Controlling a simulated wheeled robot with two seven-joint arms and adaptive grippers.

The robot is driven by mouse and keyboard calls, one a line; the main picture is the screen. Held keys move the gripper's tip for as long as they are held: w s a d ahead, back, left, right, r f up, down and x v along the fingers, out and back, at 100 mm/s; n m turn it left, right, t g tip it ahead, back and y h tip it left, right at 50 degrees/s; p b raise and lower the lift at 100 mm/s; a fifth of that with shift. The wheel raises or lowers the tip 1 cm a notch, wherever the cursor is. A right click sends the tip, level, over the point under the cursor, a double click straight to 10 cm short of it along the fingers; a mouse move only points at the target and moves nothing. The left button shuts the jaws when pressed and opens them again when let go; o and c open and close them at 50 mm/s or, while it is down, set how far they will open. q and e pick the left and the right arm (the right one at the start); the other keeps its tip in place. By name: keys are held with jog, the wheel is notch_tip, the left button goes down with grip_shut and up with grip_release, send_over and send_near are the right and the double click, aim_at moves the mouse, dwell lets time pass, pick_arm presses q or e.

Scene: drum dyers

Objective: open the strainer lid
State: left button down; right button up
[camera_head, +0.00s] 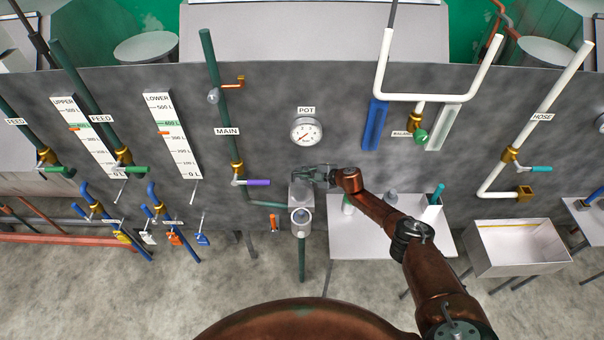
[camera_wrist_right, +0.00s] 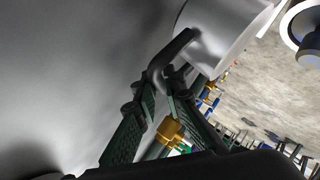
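The grey strainer (camera_head: 301,197) is mounted on the dark panel below the POT gauge, with a round grey end facing me. In the right wrist view its grey cylindrical body (camera_wrist_right: 228,38) is at the top, with a dark bent handle (camera_wrist_right: 176,52) beside it. My right gripper (camera_head: 303,173) is at the top of the strainer. In the right wrist view its green fingertips (camera_wrist_right: 161,82) are close together, with the handle's end between them, and they appear to press on it. The gripper hides part of the strainer's top in the head view. My left gripper is not in view.
The POT gauge (camera_head: 306,131) is just above the gripper. The MAIN valve with a purple lever (camera_head: 257,182) is close on the left. A white side table (camera_head: 375,240) with bottles stands right of the strainer, under my right arm. A white open basin (camera_head: 518,247) is farther right.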

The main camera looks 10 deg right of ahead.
jog(key=o, duration=0.4)
jog(key=shift+s+a, duration=0.15)
jog(key=shift+a, duration=0.6)
jog(key=shift+r, duration=0.15)
jog(key=shift+d, duration=0.2)
jog(key=v, duration=1.2)
jog(key=shift+d+f, duration=0.3)
jog(key=shift+d, duration=0.1)
